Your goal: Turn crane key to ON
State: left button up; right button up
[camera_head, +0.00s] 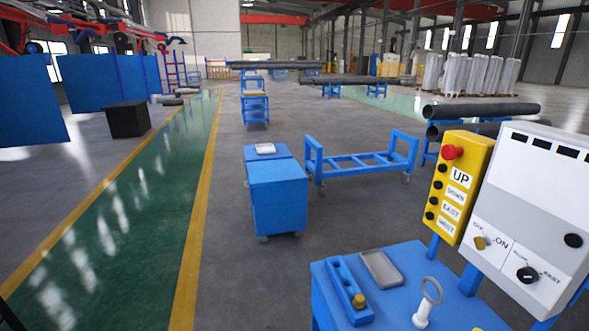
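A white control panel (535,205) stands at the right of the head view. Low on its left side is a small brass-coloured key switch (480,243), with an OFF label at its upper left and an ON label (501,243) to its right. The key is too small to tell which way it points. A black rotary knob (526,274) sits lower right of it, with a label reading EAST beside it. A yellow button box (461,187) with a red button and UP, DOWN, EAST and WEST labels stands left of the panel. Neither of my grippers is in view.
A blue table (395,312) below the panel holds a grey tray (381,268), a blue block with a brass knob (347,290) and a pale ring-topped piece (427,303). A blue cabinet (278,198) and blue frame cart (362,162) stand beyond. The green lane is clear.

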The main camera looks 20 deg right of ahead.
aim_at(480, 244)
jog(key=i+j+z, duration=0.1)
jog(key=i+z, duration=0.15)
jog(key=z, duration=0.15)
jog(key=i+j+z, duration=0.2)
jog(key=z, duration=0.25)
jog(key=i+j+z, duration=0.25)
jog(key=z, duration=0.15)
jog(key=i+j+z, duration=0.15)
jog(key=j+z, duration=0.25)
jog(key=i+j+z, duration=0.1)
jog(key=j+z, duration=0.15)
jog(key=z, duration=0.15)
